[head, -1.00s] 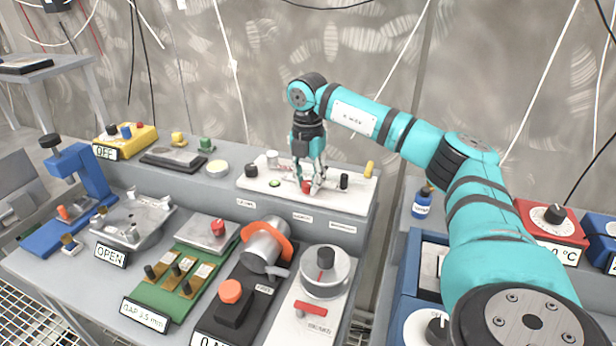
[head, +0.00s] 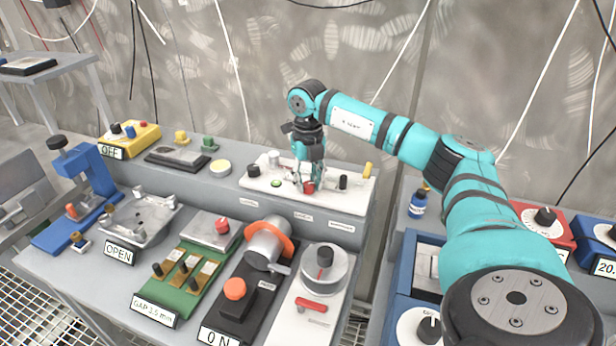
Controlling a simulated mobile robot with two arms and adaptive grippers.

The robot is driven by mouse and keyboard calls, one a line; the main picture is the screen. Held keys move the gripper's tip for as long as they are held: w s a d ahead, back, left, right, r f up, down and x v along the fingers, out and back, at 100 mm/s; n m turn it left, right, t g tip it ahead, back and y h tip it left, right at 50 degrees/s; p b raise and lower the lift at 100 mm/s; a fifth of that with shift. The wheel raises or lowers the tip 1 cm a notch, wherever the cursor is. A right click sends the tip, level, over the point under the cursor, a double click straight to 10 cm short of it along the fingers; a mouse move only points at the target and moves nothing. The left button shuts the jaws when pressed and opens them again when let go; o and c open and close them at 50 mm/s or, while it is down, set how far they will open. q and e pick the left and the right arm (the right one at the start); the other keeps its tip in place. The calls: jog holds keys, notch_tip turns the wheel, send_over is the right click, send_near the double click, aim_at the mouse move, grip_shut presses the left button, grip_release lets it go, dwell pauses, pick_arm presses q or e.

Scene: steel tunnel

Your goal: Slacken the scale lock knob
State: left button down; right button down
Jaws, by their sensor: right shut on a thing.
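A long white panel (head: 325,195) lies on the raised back shelf of the bench. It carries a small red knob (head: 308,187), a black knob (head: 343,182) to the right of it and a green button (head: 276,183) to the left. My right gripper (head: 304,186) points down over the panel, shut on the red knob, and its fingers partly hide it. The small labels on the shelf front are too blurred to read, so I cannot confirm which part is the scale lock knob. My left gripper is not in view.
Close by on the panel stand another black knob (head: 253,171) and a yellow post (head: 367,171). In front are a grey cylinder with an orange ring (head: 267,243), a round dial (head: 325,268) and a green board (head: 186,275). A blue bottle (head: 418,205) stands at right.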

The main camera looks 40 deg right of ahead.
aim_at(308, 183)
jog(key=n, duration=0.3)
jog(key=shift+n+p, duration=0.35)
jog(key=shift+n, duration=1.95)
jog(key=c, duration=1)
grip_release()
notch_tip(308, 183, up, 12)
jog(key=shift+r, duration=0.1)
